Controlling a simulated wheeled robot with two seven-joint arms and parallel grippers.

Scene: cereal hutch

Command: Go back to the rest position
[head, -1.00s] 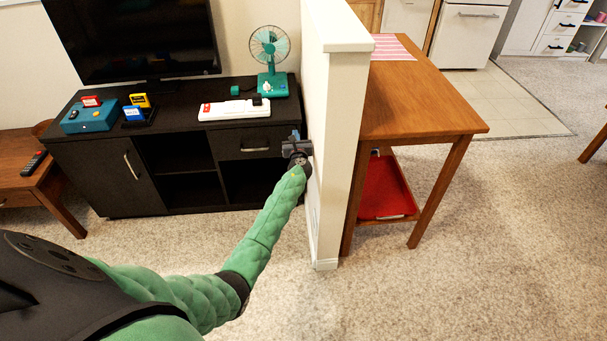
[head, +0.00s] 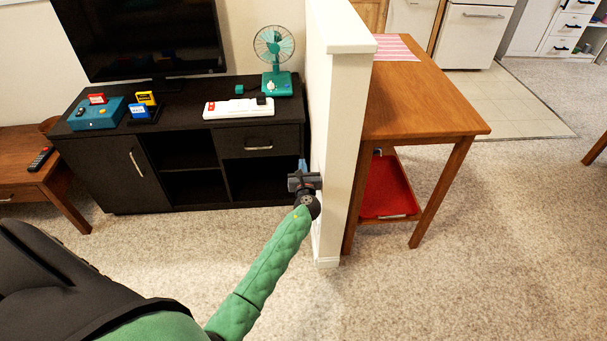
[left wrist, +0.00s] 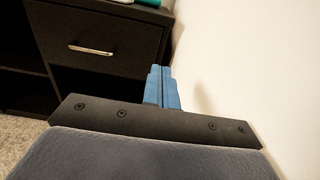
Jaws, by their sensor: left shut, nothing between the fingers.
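My left gripper (head: 303,165) is in front of the right end of the black TV cabinet, close beside the white half wall. In the left wrist view its blue fingers (left wrist: 162,88) are together with nothing between them. They point toward the cabinet's right edge, and the wall runs close along their right side. My right gripper is not in view.
The black cabinet (head: 185,188) carries a white power strip (head: 239,108), a teal fan (head: 276,62), a teal box (head: 98,114) and a TV (head: 140,35). The white half wall (head: 338,130) stands right of my arm, with a wooden table (head: 420,100) beyond. Carpet (head: 140,250) in front is clear.

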